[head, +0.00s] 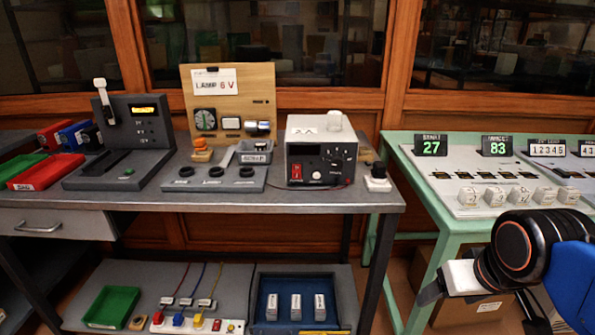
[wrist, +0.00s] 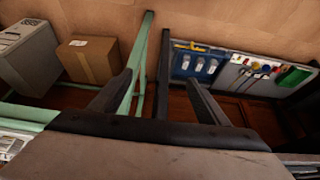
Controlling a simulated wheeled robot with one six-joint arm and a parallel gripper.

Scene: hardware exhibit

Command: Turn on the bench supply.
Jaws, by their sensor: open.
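The bench supply (head: 322,152) is a box with a white top and a dark front panel, standing on the grey bench in the head view. Its front has a red switch (head: 296,170) at the left, a large knob and smaller controls to the right. I cannot tell the switch's position, and the small display looks dark. My gripper (head: 432,296) is at the lower right, partly in view, well below and to the right of the supply. In the wrist view my gripper (wrist: 162,92) is open with nothing between its fingers. The supply is not in the wrist view.
The grey bench (head: 330,201) also bears a lever device (head: 120,135), a lamp board (head: 262,82) and a small button box (head: 377,177) right of the supply. A green-framed table (head: 425,190) stands to the right. A lower shelf holds trays; a cardboard box (wrist: 88,60) stands nearby.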

